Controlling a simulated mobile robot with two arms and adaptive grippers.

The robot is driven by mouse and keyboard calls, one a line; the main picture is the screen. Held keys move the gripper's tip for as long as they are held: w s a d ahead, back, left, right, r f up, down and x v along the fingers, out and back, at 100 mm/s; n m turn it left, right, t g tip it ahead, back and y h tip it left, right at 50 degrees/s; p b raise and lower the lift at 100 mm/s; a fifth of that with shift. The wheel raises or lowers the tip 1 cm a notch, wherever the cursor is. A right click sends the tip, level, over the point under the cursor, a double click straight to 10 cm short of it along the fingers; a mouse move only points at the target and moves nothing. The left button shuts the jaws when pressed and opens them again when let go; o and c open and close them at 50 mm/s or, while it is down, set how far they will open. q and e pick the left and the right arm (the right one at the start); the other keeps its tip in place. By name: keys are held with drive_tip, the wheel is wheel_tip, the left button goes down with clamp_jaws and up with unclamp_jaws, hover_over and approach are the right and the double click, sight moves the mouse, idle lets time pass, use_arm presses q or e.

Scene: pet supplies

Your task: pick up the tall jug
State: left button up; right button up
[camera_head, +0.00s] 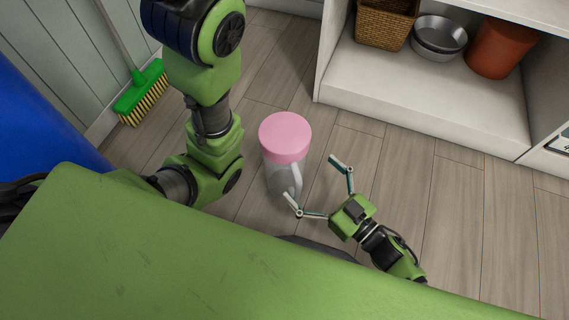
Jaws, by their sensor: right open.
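The tall jug (274,178) stands on the wood floor in the middle of the head view. It has a round pink lid (285,136), a pale see-through body and a light handle on its right side. My right gripper (313,180) is just right of the jug with its two thin fingers spread wide and nothing held. One fingertip is close to the lower handle; I cannot tell whether it touches. The other points up and left, apart from the lid. My left arm reaches down left of the jug, but its gripper does not show. My green body hides the near floor.
A white shelf unit (420,105) at upper right holds a wicker basket (384,24), metal bowls (438,36) and a terracotta-coloured pot (498,48). A green broom (141,88) leans at the left wall by a blue object (40,120). Floor right of my gripper is clear.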

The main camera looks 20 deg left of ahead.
drive_tip(key=x, duration=0.2)
drive_tip(key=shift+w+a+f+b, duration=0.1)
drive_tip(key=shift+a+b, duration=0.15)
drive_tip(key=shift+b, duration=0.15)
drive_tip(key=b+x, duration=0.4)
drive_tip(key=x, duration=0.1)
drive_tip(key=shift+a+f, duration=0.1)
drive_tip(key=shift+f, duration=0.05)
drive_tip(key=c, duration=1.4)
